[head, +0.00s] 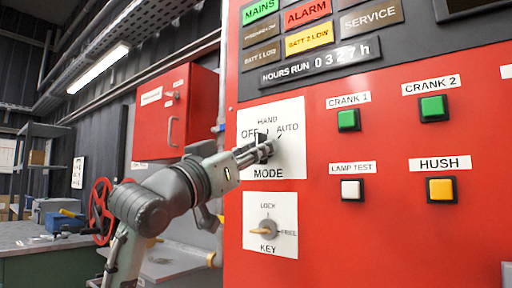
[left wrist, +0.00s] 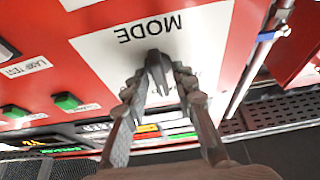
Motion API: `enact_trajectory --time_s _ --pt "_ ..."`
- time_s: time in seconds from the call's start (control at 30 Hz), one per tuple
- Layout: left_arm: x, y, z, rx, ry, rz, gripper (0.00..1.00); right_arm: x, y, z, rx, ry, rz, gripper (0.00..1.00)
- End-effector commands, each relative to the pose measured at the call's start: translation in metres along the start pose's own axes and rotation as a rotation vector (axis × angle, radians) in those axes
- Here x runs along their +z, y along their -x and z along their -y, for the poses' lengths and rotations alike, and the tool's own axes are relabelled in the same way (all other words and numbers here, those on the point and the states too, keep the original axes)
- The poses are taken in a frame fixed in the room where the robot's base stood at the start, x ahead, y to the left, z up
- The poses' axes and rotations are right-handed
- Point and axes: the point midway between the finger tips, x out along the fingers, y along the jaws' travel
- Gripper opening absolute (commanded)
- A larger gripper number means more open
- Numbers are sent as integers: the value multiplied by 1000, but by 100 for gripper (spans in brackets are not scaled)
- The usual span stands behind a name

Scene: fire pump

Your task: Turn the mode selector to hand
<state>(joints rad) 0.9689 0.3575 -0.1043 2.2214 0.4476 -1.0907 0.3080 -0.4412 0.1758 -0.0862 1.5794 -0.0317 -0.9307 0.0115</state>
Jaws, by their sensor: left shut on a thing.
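The mode selector (head: 264,148) is a black knob on a white plate marked OFF, HAND, AUTO and MODE on the red panel. It also shows in the left wrist view (left wrist: 157,72), with the plate upside down. My left gripper (head: 258,152) is at the knob, with its fingers on either side of it, shut on it. In the left wrist view my left gripper (left wrist: 160,90) has one finger on each side of the knob. The fingers partly hide the knob in the head view, so I cannot tell which mark it points to. My right gripper is not in view.
A key switch (head: 268,230) sits just below the mode plate. CRANK 1 (head: 348,120), CRANK 2 (head: 433,108), LAMP TEST (head: 352,189) and HUSH (head: 441,190) buttons are to the right. A red cabinet (head: 176,115) and a red handwheel (head: 101,212) stand to the left.

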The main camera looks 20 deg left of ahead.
Motion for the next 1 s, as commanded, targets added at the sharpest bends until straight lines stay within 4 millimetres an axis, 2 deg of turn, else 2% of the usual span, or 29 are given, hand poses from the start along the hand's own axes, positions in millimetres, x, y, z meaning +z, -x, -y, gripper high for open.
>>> enact_trajectory --time_s 0.33,0.37,0.4,0.77,1.0 --pt "1 0 0 0 3 2 0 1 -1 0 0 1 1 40" --pt "1 0 0 0 2 2 27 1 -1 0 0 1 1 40" --pt "1 0 0 0 2 2 32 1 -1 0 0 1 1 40" --pt "0 5 0 -1 2 1 32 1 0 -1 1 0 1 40" --pt "1 43 0 -1 0 2 32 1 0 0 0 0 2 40"
